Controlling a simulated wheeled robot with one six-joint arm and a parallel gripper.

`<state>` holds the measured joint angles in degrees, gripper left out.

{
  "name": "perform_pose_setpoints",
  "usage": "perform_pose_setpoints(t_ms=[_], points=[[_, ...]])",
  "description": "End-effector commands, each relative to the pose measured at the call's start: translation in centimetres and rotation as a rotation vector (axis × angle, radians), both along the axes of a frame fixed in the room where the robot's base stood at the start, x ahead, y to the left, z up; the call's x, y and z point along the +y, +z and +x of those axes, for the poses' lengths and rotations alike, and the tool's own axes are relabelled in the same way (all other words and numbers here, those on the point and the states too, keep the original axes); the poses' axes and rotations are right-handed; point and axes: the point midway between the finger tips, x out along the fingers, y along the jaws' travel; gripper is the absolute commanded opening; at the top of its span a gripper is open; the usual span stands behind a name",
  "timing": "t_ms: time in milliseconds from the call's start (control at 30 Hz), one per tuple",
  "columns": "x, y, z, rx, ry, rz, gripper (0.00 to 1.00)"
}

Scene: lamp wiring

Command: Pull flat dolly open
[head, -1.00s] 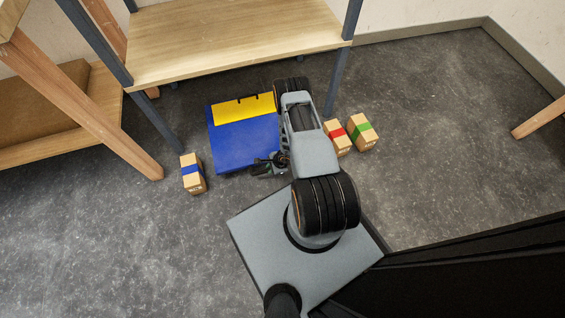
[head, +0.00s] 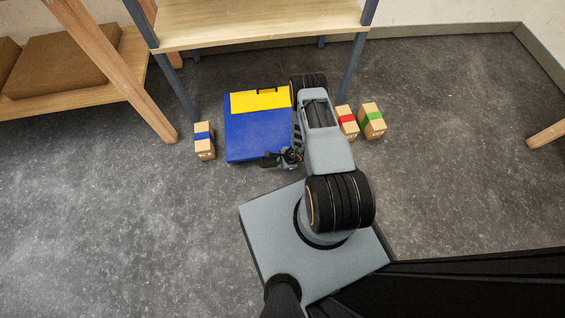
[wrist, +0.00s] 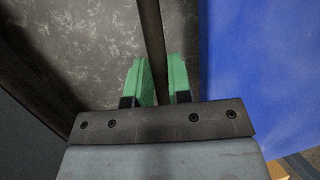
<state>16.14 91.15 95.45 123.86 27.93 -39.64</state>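The flat dolly (head: 258,136) is a low blue platform on the floor, in front of the wooden shelf. A yellow panel (head: 262,100) with a small dark handle lies along its far edge. My gripper (head: 282,159) is at the dolly's near right corner, low to the floor. The blue platform (wrist: 255,65) fills the right side there. My arm hides the dolly's right edge in the head view.
A box with a blue band (head: 204,141) stands just left of the dolly. Boxes with red (head: 347,122) and green (head: 372,121) bands stand right of my arm. The shelf (head: 260,22) has grey legs behind the dolly. Floor (head: 150,220) at near left is clear.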

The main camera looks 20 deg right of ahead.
Motion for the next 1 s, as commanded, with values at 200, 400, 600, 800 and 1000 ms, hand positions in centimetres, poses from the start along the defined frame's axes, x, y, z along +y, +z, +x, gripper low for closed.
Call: perform_pose_setpoints(t_ms=[200,400,600,800,1000], points=[[-0.1,0.0,0.0,0.002,-0.002,-0.002,0.37],[0.0,0.0,0.0,0.001,0.001,-0.001,0.44],[-0.1,0.6,-0.1,0.000,0.001,0.000,0.44],[-1.2,3.6,-0.8,0.000,-0.002,-0.001,0.44],[-2.6,7.5,-1.9,0.001,-0.001,-0.001,0.44]])
